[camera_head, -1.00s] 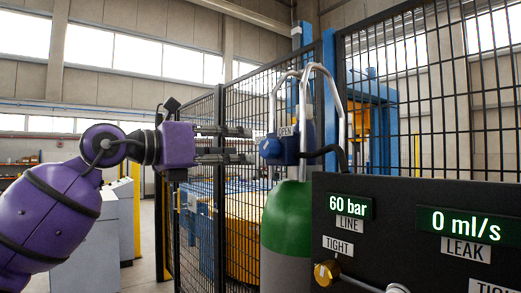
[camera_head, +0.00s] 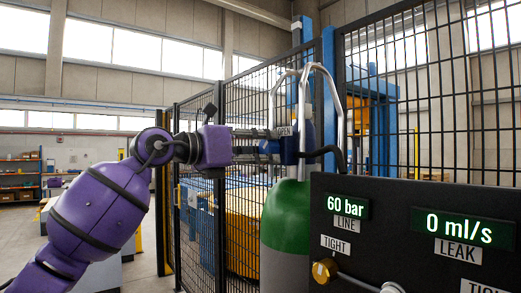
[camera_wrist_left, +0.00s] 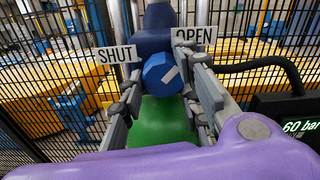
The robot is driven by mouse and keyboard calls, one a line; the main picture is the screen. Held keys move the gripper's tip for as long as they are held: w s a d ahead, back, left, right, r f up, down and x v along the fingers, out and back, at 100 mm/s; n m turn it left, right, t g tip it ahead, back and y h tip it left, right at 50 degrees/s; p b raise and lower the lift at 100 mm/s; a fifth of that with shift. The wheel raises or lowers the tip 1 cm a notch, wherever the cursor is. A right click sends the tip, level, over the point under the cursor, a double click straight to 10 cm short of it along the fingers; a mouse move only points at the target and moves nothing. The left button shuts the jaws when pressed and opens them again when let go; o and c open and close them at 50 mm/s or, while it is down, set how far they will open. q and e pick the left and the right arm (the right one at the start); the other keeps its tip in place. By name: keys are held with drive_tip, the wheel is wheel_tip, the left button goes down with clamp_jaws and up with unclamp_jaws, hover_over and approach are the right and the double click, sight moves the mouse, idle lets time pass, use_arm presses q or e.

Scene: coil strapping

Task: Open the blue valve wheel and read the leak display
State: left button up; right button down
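The blue valve wheel (camera_wrist_left: 160,74) sits on a valve atop a green and grey gas cylinder (camera_head: 286,220). A white mark on its face slants up to the right. A SHUT label (camera_wrist_left: 116,54) is at its left and an OPEN label (camera_wrist_left: 194,36) at its upper right. My left gripper (camera_head: 272,146) is open, its fingers on either side of the wheel; contact is not clear. In the head view the fingers largely hide the wheel. The leak display (camera_head: 458,228) reads 0 ml/s. The line display (camera_head: 347,206) reads 60 bar. My right gripper is not in view.
A dark panel (camera_head: 400,262) with a brass fitting and TIGHT labels stands at right front. Bent metal guard tubes (camera_head: 338,100) rise around the valve, and a black hose runs right from it. Black mesh fencing (camera_head: 245,200) stands behind.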

use_arm(q)
drive_tip(key=c, duration=0.4)
drive_tip(key=shift+s+r+n+p, duration=0.15)
drive_tip(key=shift+r+n+p, duration=0.25)
drive_tip(key=shift+p, duration=0.4)
drive_tip(key=shift+c, duration=0.2)
drive_tip(key=shift+f, duration=0.15)
drive_tip(key=shift+w+f, duration=0.2)
drive_tip(key=shift+f, duration=0.05)
drive_tip(key=shift+a, duration=0.1)
drive_tip(key=o, duration=1.1)
drive_tip(key=shift+c, duration=0.2)
drive_tip(key=v, duration=1.2)
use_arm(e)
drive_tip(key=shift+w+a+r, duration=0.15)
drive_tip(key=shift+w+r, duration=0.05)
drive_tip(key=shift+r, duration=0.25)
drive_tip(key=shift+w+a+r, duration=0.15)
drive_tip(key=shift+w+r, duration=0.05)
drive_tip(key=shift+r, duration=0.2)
use_arm(q)
drive_tip(key=shift+w+f, duration=0.1)
